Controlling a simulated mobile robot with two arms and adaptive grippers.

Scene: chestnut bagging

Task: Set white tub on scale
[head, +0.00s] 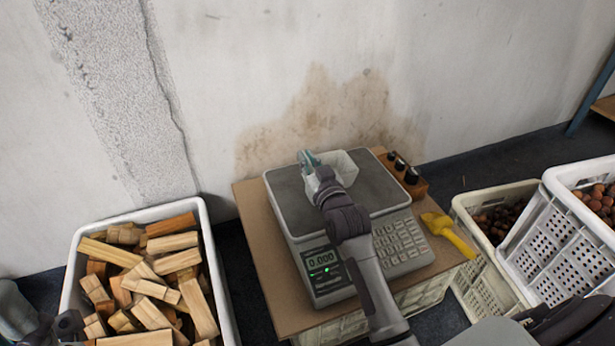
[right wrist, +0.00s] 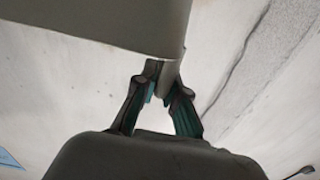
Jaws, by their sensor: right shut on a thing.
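The white tub (head: 345,166) is over the plate of the grey scale (head: 382,190) in the head view. My right gripper (head: 311,164) is shut on the tub's wall at its left side. In the right wrist view the fingers (right wrist: 165,85) pinch the edge of the pale tub (right wrist: 110,20). The scale's green display reads 0.000. I cannot tell whether the tub touches the plate. My left gripper (head: 67,324) is partly in view at the bottom left corner, and its jaws are not clear.
The scale stands on a brown board (head: 258,262) over a crate. A block of dark weights (head: 405,176) and a yellow scoop (head: 448,234) lie to its right. A crate of wood pieces (head: 207,250) is at left. Chestnut crates (head: 545,235) are at right. A stained wall is behind.

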